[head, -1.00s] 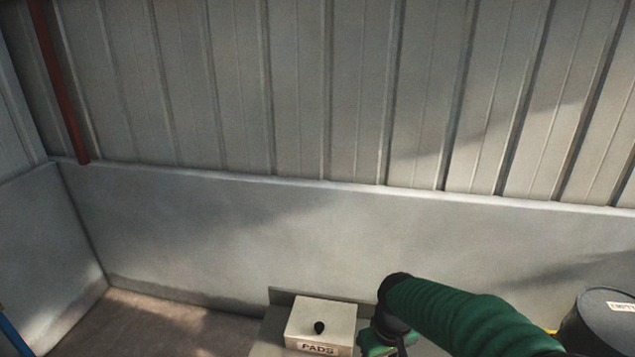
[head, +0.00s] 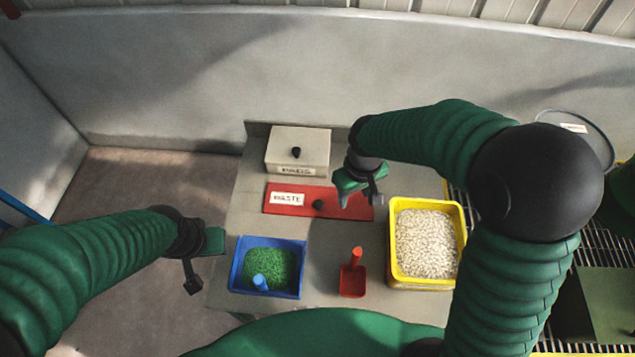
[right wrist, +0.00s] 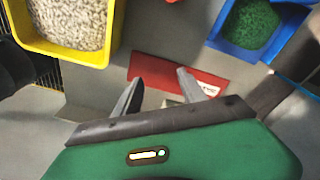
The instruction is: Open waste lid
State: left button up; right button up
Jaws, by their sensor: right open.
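The red waste lid (head: 341,208) lies flat on the table, with a white WASTE label at its left and a small black knob (head: 318,204) near its middle. It looks closed. My right gripper (head: 358,199) is open and empty above the right end of the lid. In the right wrist view the red lid (right wrist: 160,68) shows beyond the two spread fingers (right wrist: 158,85), which hide part of it; the knob does not show clearly there. My left gripper (head: 204,265) is off the table's left side, apart from everything; its jaw state is unclear.
A beige PADS box (head: 282,140) with a black knob stands behind the lid. In front are a blue tray (head: 237,288) of green granules, a red scoop (head: 352,283) and a yellow bin (head: 398,273) of pale pellets. The table (head: 330,250) between them is bare.

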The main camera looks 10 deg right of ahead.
aim_at(318, 203)
jog(key=w+a+n+g+p, duration=0.1)
jog(key=w+a+n+p, duration=0.15)
jog(key=w+a, duration=0.55)
jog(key=f, duration=0.8)
jog(key=f+p, duration=0.1)
jog(key=f, duration=0.7)
jog(key=shift+w+d+f, duration=0.1)
jog(key=shift+w+f, duration=0.1)
jog(key=shift+f, duration=0.2)
grip_shut()
jog(key=shift+r, duration=0.1)
